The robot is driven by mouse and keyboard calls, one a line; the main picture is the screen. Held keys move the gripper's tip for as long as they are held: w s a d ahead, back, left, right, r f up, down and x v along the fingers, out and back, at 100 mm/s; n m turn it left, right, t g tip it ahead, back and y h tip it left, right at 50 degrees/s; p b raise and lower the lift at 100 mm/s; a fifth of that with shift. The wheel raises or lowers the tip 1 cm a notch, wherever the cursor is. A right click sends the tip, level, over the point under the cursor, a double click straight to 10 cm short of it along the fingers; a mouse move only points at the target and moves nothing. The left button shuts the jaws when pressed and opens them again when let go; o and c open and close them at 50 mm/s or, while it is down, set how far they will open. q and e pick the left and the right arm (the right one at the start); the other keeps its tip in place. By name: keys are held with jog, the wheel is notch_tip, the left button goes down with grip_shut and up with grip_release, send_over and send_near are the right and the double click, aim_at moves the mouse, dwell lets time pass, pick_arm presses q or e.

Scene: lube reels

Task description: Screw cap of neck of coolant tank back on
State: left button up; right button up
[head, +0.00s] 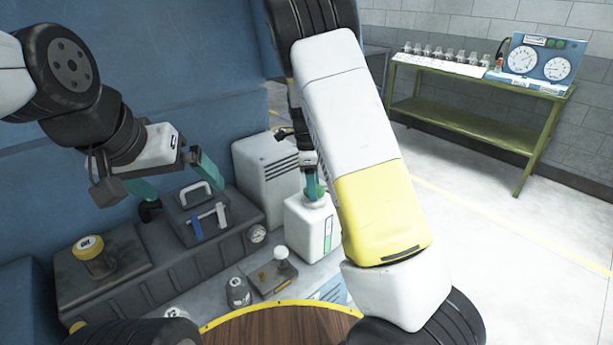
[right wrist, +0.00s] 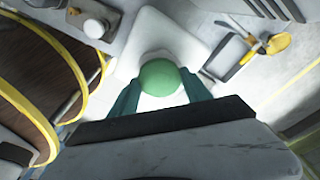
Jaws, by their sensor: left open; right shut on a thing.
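The coolant tank (head: 308,228) is a white block-shaped container with a green level strip on its front. It also shows in the right wrist view (right wrist: 142,50) below the gripper. A round green cap (right wrist: 160,77) is between the teal fingers of my right gripper (right wrist: 162,88), which is shut on it. In the head view, my right gripper (head: 311,188) points down at the tank's top, partly behind my right arm. The neck is hidden under the cap, so I cannot tell how the cap sits on it. My left gripper (head: 182,190) is open and empty, above the grey unit.
A grey unit (head: 190,262) carries a yellow-capped filler (head: 92,256) and a handled box (head: 195,215). A white louvred box (head: 267,165) stands behind the tank. A white knob (head: 281,254) is left of it. A green bench (head: 470,120) stands far right; floor between is clear.

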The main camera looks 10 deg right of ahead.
jog(key=m, duration=0.4)
jog(key=shift+w, duration=0.1)
jog(key=shift+m, duration=0.4)
jog(key=m, duration=0.3)
jog(key=shift+m+g+y, duration=0.3)
jog(key=shift+g, duration=0.1)
jog(key=shift+m, duration=0.8)
jog(key=shift+d+f+m, duration=0.1)
jog(key=shift+m, duration=1.1)
jog(key=m, duration=0.2)
jog(key=shift+m+y, duration=0.4)
